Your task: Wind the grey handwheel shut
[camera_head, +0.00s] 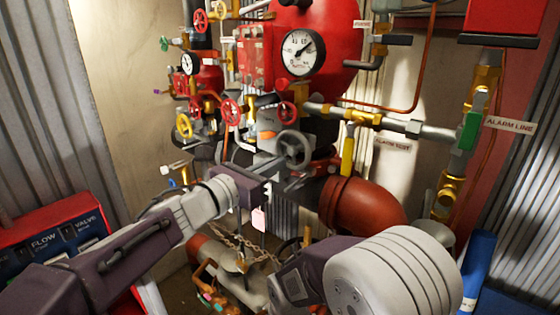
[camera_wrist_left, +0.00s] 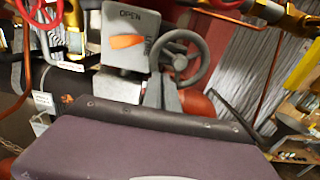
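The grey handwheel (camera_head: 294,149) is a spoked ring at the middle of the pipework. It also shows in the left wrist view (camera_wrist_left: 196,62), right of a grey box (camera_wrist_left: 126,55) marked OPEN with an orange pointer (camera_wrist_left: 126,41) lying roughly level. My left gripper (camera_head: 288,180) is just below the handwheel. In the left wrist view its fingers (camera_wrist_left: 162,84) stand close together at the wheel's lower left edge. Whether they touch or grip the rim is unclear. My right arm shows at the lower right of the head view; its fingertips are not visible.
A thick red-brown pipe (camera_head: 365,204) bends down right of the handwheel. Small red handwheels (camera_head: 231,111), a yellow handwheel (camera_head: 184,126) and a pressure gauge (camera_head: 301,52) crowd the space behind. A yellow lever (camera_head: 348,154) hangs to the right. A chain (camera_head: 232,240) hangs below.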

